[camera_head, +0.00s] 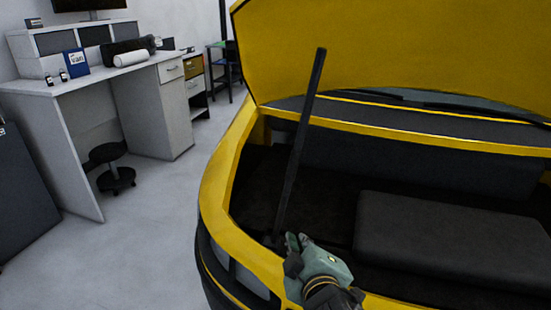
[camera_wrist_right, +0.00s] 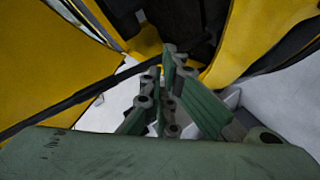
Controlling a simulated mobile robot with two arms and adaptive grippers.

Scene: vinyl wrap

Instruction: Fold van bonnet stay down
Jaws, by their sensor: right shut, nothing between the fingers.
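The bonnet stay (camera_head: 301,140) is a long dark bar, standing up with a slight tilt at the front left of the yellow van's engine bay. Its upper end overlaps the raised bonnet (camera_head: 400,50) in the head view; I cannot tell whether they touch. My green right gripper (camera_head: 291,246) is at the front edge of the bay, beside the stay's lower end. It is shut with nothing held. In the right wrist view the stay (camera_wrist_right: 75,98) runs from the left edge up toward the gripper's fingers (camera_wrist_right: 162,64). Contact there is unclear. My left gripper is not in view.
The yellow front rim (camera_head: 214,190) of the bay curves around the left side. A black block-shaped cover (camera_head: 450,235) fills the bay's right part.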

